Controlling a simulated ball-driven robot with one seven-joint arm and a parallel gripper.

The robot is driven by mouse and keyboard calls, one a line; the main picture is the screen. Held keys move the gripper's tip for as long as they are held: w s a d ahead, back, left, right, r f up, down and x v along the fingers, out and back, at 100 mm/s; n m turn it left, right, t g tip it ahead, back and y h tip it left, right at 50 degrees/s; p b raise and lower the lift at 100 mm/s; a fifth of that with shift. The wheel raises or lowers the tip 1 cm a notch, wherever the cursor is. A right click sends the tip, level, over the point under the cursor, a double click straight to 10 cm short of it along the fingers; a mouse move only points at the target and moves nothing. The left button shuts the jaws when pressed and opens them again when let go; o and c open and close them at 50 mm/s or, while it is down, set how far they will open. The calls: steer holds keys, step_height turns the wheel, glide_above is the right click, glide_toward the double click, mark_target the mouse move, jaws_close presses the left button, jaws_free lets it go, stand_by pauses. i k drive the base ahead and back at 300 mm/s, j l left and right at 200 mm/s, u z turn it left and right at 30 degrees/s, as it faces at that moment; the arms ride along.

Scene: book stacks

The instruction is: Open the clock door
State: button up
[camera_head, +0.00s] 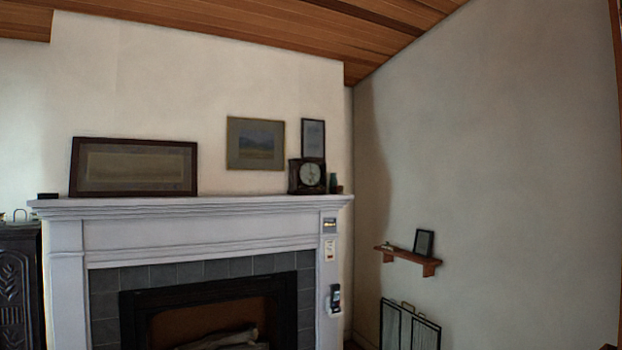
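A small dark clock (307,176) with a pale round face stands upright at the right end of the white mantel (200,206). It is small and far off, so I cannot make out its door or whether that door is open or shut. My gripper is not in this view.
A wide framed picture (134,167) leans on the mantel at left. A fireplace (210,310) is below. A wall shelf (408,259) and a fire screen (409,328) are at right.

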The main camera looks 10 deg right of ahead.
mark_target(325, 163)
steer(key=i, duration=1.05)
steer(key=i+z, duration=0.1)
steer(key=i, duration=1)
steer(key=i+j, duration=0.15)
steer(key=i, duration=0.9)
steer(key=i+j, duration=0.15)
steer(key=i, duration=0.95)
steer(key=l+z, duration=0.05)
